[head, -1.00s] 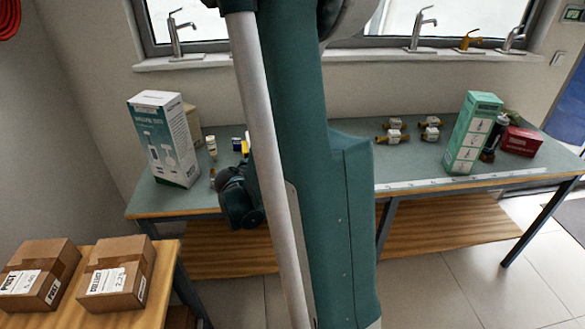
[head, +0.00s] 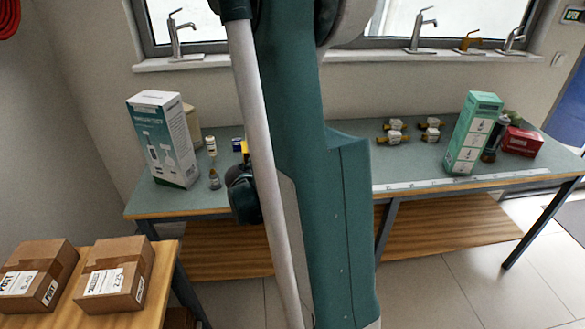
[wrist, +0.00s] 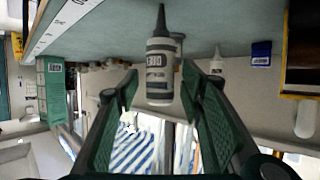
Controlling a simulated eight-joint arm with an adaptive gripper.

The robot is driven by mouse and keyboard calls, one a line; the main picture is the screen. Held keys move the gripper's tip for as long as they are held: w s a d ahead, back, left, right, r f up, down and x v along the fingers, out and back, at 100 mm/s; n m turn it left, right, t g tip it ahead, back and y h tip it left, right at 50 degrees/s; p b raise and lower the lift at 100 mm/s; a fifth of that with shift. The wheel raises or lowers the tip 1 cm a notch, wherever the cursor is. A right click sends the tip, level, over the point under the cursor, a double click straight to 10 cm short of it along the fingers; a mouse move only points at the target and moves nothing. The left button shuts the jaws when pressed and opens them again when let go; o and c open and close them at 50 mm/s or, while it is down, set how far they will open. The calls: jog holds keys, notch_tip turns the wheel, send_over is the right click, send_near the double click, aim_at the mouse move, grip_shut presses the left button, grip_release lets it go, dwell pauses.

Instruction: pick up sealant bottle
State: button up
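The sealant bottle (head: 214,180) is a small grey bottle with a narrow tip, standing near the left front of the green workbench. In the wrist view the bottle (wrist: 160,72) shows a dark pointed nozzle and a pale label, its nozzle toward the top of the picture. My gripper (wrist: 160,80) is open; its two green fingers appear on either side of the bottle with gaps at both sides. I cannot tell whether the bottle is between the tips or just beyond them. In the head view my dark wrist is just right of the bottle, and my arm hides the fingers.
A white-and-teal box (head: 163,140) stands close left of the bottle. A second small bottle (head: 211,146) is behind it. Brass fittings (head: 393,131), a green box (head: 473,133) and a red box (head: 522,141) are at the right. Two cartons (head: 118,272) lie on a front-left table.

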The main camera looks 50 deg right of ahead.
jog(key=shift+c, duration=0.5)
jog(key=c, duration=1)
jog(key=shift+o, duration=0.2)
jog(key=shift+r, duration=0.1)
jog(key=shift+r+p, duration=1.45)
jog(key=shift+r, duration=3.5)
